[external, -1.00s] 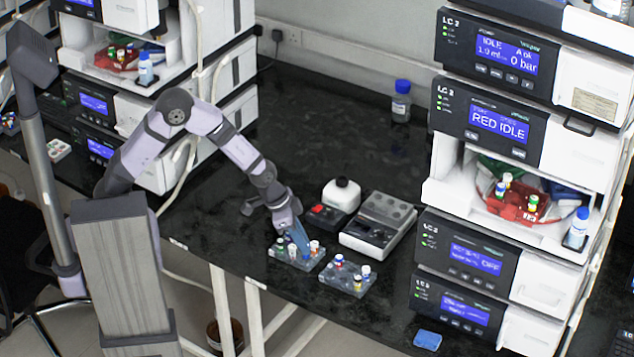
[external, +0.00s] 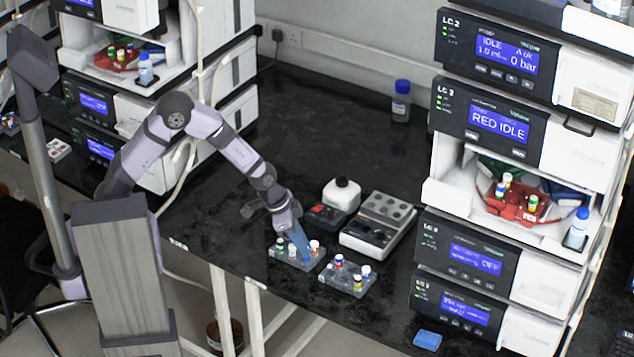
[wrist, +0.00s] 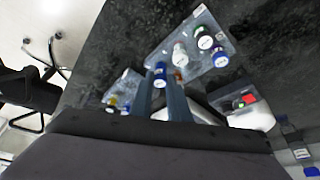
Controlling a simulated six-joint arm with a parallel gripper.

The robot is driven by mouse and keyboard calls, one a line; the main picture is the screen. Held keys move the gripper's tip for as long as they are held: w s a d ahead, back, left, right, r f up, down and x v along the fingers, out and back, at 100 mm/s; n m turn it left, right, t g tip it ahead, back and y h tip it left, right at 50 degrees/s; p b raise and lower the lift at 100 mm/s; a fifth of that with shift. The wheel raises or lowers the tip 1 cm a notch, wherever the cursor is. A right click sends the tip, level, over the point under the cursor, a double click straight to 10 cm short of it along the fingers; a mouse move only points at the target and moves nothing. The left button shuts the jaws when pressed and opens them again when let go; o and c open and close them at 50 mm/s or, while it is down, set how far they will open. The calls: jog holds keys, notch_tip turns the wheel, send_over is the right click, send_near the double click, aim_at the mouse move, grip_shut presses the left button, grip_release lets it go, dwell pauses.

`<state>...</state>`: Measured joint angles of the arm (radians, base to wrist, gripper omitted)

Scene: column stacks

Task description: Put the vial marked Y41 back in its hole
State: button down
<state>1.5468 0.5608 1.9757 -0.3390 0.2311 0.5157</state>
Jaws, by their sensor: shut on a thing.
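My gripper (external: 304,258) is at the left rack (external: 283,260), its blue fingers pointing down at the rack's right part. In the wrist view, my gripper (wrist: 161,85) is shut on a blue-marked vial with a pale top (wrist: 160,70); its label is too small to read. An orange-and-white-capped vial (external: 314,246) stands just beside the fingers. A green-capped vial (external: 280,243) and a white-capped vial (external: 292,250) stand further left. The fingers hide the held vial's lower end, so I cannot tell whether it is in a hole.
The right rack (external: 335,280) holds a few vials close by. A tall instrument stack (external: 515,190) is at the right.

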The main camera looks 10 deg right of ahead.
jog(key=shift+f+b, duration=0.65)
jog(key=shift+b, duration=0.05)
dwell(0.4)
jog(key=c, duration=1.3)
grip_release()
jog(key=shift+r, duration=0.25)
jog(key=shift+r+p, duration=2.5)
jog(key=shift+r, duration=0.3)
